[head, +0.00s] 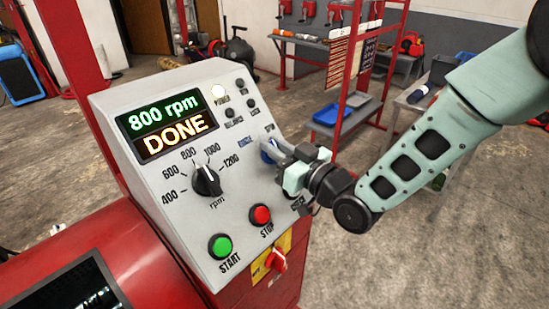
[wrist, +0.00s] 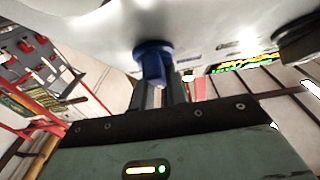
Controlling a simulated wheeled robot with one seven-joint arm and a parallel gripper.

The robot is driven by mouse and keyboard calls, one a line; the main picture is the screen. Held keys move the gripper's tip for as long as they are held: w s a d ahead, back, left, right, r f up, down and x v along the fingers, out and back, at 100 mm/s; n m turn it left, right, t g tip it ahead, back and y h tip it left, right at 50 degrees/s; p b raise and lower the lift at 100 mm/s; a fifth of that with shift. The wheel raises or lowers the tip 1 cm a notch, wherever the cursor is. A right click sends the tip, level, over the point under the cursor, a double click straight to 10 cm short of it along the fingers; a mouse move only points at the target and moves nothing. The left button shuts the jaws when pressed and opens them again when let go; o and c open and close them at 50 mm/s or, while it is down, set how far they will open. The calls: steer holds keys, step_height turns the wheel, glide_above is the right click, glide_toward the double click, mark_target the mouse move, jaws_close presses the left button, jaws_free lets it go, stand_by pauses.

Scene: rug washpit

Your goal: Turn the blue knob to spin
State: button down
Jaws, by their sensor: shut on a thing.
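The blue knob (head: 266,155) is on the right side of the sloped grey control panel (head: 155,215), mostly hidden behind my fingers in the head view. A "SPIN" label is above it and a "RINSE" label is to its upper left. In the wrist view the blue knob (wrist: 152,62) shows between my fingers, close under the panel. My gripper (head: 279,151) is shut on the knob; its fingers also show in the wrist view (wrist: 165,95). I cannot tell which mark the knob points to.
The display (head: 160,122) reads "800 rpm" and "DONE". A black rpm dial (head: 206,180), a green START button (head: 220,245) and a red STOP button (head: 260,214) are near my gripper. A red switch (head: 272,261) is below. A red rack (head: 352,100) stands behind.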

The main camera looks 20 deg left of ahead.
steer(key=m+t+h+b, duration=0.1)
steer(key=m+t+h, duration=0.1)
steer(key=m, duration=0.1)
steer(key=f+m+t+h+b, duration=0.1)
steer(key=m+t+b, duration=0.1)
steer(key=m, duration=0.2)
steer(key=shift+d+h, duration=0.2)
steer(key=shift+h, duration=0.2)
steer(key=shift+m, duration=0.4)
steer(key=c, duration=1.4)
jaws_free()
steer(key=shift+r, duration=0.15)
steer(key=p+v, duration=0.8)
steer(key=v, duration=0.9)
steer(key=shift+s, duration=0.2)
